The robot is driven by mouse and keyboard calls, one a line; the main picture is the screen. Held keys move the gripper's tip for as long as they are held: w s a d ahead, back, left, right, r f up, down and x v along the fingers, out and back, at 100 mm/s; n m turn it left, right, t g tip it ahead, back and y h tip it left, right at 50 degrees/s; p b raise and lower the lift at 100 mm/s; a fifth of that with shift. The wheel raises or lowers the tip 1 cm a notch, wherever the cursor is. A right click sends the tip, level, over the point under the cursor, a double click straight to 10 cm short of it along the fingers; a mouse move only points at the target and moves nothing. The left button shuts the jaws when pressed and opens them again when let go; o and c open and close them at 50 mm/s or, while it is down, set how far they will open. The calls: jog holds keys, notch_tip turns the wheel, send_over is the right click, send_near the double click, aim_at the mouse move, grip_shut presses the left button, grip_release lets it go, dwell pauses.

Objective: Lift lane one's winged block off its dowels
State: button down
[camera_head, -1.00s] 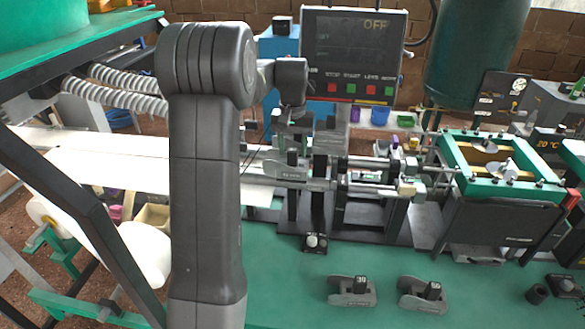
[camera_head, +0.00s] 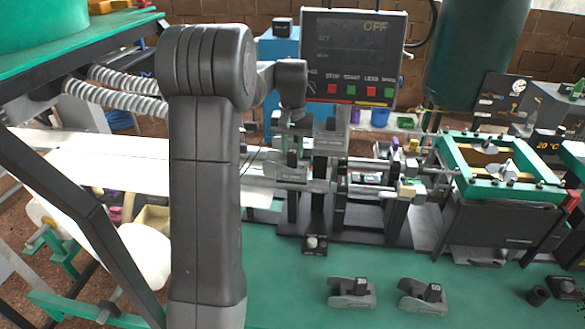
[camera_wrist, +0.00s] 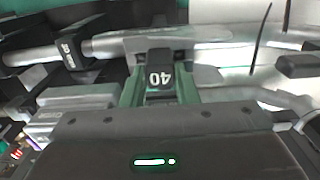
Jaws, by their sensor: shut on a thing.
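A grey winged block (camera_wrist: 191,44) with a black tab marked 40 (camera_wrist: 160,77) is in the middle of the wrist view. My gripper (camera_wrist: 160,87) is shut on the tab, one finger on each side. In the head view a grey winged block (camera_head: 300,178) with a black tab is at the machine's middle, below the end of my arm. Its dowels are not clearly seen, so I cannot tell whether the block is seated or raised. A second grey block (camera_head: 325,146) with a black tab is just behind and to its right.
Two similar grey blocks (camera_head: 351,294) (camera_head: 423,298) with black tabs lie on the green table (camera_head: 285,294). A control box (camera_head: 353,58) reading OFF stands behind. Rollers (camera_head: 375,180) are to the right, white paper (camera_head: 110,165) to the left.

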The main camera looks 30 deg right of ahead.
jog(key=shift+r+p, duration=0.8)
jog(key=shift+p, duration=0.05)
dwell(0.8)
jog(key=shift+r+p, duration=1.4)
jog(key=shift+r, duration=0.05)
jog(key=shift+r+p, duration=1.45)
jog(key=shift+r, duration=0.1)
jog(key=shift+a+f, duration=0.1)
jog(key=shift+f, duration=0.05)
